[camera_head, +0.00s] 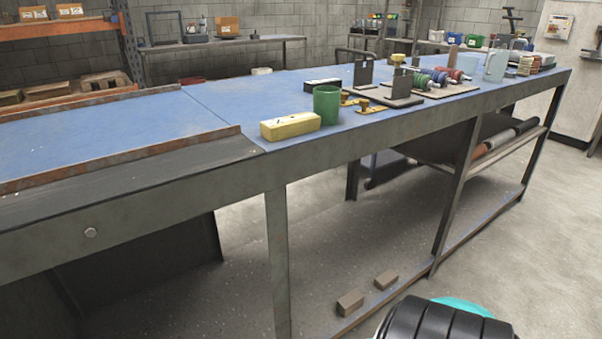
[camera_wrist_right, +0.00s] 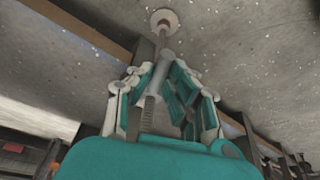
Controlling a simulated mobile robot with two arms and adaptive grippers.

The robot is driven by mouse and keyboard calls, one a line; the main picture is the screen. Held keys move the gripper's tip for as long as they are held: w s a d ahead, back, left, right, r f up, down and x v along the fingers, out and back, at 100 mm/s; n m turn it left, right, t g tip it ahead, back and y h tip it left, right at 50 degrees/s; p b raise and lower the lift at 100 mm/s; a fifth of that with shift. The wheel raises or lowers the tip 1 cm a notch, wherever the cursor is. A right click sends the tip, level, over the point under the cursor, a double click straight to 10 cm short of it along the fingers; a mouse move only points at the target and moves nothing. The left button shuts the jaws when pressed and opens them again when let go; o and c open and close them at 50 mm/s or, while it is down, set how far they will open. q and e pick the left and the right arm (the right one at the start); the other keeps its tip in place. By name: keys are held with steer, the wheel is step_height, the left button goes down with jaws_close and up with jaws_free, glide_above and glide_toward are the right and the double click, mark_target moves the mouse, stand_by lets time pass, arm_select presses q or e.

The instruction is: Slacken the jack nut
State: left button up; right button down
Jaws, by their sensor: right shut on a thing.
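In the right wrist view, a slim grey jack leg with a round pale foot (camera_wrist_right: 163,20) stands against the grey speckled floor. Its shaft (camera_wrist_right: 160,48) runs between the fingers of my right gripper (camera_wrist_right: 165,85), which is shut around a grey cylindrical part, seemingly the jack nut (camera_wrist_right: 158,72). A ribbed, thread-like length (camera_wrist_right: 149,115) shows on the palm side of it. The fingers partly hide the nut. The jack and my right gripper do not show in the head view. My left gripper is in neither view.
In the head view a long blue-topped bench (camera_head: 230,95) crosses the scene. A yellow block (camera_head: 290,126), a green cup (camera_head: 326,105) and several fixtures stand on it. Two small blocks (camera_head: 350,302) lie near the low rail beneath. Open floor (camera_head: 540,240) lies at right.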

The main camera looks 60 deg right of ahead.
steer(key=shift+w+d, duration=0.1)
stand_by(0.4)
steer(key=c, duration=1.3)
jaws_free()
steer(key=shift+s+r, duration=0.35)
steer(key=shift+r, duration=0.15)
steer(key=v, duration=1)
steer(key=shift+s+r, duration=0.1)
steer(key=shift+r, duration=0.3)
